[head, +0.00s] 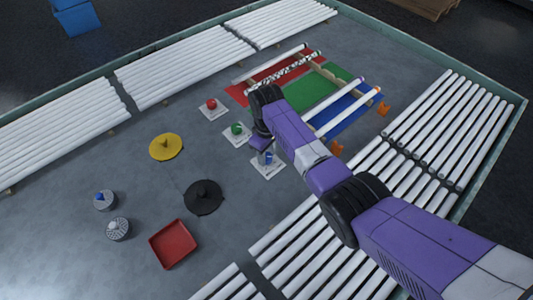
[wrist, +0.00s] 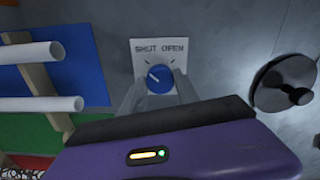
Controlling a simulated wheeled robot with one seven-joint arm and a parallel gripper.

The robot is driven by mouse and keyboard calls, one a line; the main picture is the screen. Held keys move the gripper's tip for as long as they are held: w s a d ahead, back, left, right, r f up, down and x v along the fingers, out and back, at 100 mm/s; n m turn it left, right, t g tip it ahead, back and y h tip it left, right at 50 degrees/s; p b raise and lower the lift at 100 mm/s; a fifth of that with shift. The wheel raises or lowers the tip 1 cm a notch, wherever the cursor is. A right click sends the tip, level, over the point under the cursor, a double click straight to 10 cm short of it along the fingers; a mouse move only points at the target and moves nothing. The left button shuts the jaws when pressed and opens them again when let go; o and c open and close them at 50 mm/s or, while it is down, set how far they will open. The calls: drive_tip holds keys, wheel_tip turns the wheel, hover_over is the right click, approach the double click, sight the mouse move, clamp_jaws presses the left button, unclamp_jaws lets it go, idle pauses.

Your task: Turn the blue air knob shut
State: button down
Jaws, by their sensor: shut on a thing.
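The blue air knob (wrist: 160,80) sits on a white plate (wrist: 178,49) marked SHUT on the left and OPEN on the right. A short white mark on the knob points to the upper left, toward the SHUT side. My gripper (wrist: 160,88) has its two grey fingers closed on the knob, one on each side. In the head view the blue knob (head: 268,158) is partly hidden under my gripper (head: 264,150), and its white plate (head: 268,172) shows around it.
A green knob (head: 237,128) and a red knob (head: 211,103) stand on similar plates nearby. A black disc with a post (head: 203,197), a yellow one (head: 166,147) and a red tray (head: 173,244) lie to the left. White tubes (head: 345,113) rest over coloured mats to the right.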

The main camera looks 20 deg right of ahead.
idle(0.4)
drive_tip(key=c, duration=0.9)
unclamp_jaws()
wheel_tip(320, 180, up, 8)
drive_tip(key=shift+f, duration=0.1)
